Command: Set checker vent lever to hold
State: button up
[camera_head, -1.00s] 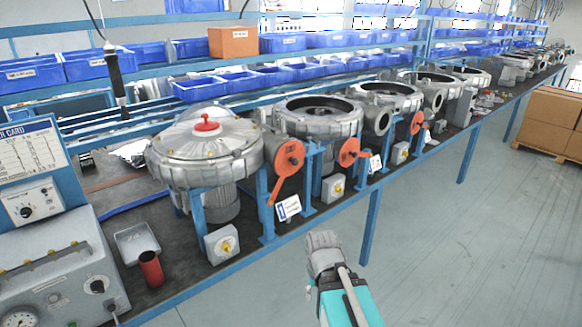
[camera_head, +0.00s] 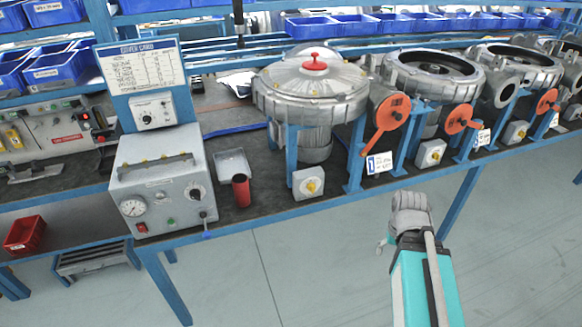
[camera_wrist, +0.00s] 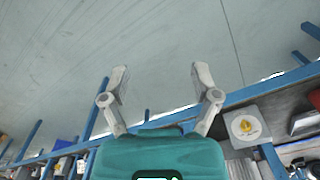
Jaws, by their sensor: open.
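The checker is a grey box (camera_head: 160,180) at the left of the bench in the head view. Its front carries a round gauge (camera_head: 132,208), a black knob (camera_head: 194,192) and a red switch. A small lever (camera_head: 204,217) sits at the lower right of its front and points down, with a blue spot below it. Its position label is too small to read. My gripper (camera_wrist: 158,76) is open and empty in the wrist view, its two grey fingers apart over floor. In the head view my arm is right of the checker and in front of the bench, well apart from it.
A red cup (camera_head: 241,191) and a grey tray (camera_head: 233,163) stand right of the checker. A blower (camera_head: 310,88) with an orange lever (camera_head: 386,119) stands further right. A card board (camera_head: 142,72) rises behind the checker. The floor before the bench is clear.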

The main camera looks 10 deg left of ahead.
aim_at(206, 235)
jog(key=u, duration=1.2)
jog(key=i, duration=0.15)
jog(key=u, duration=0.75)
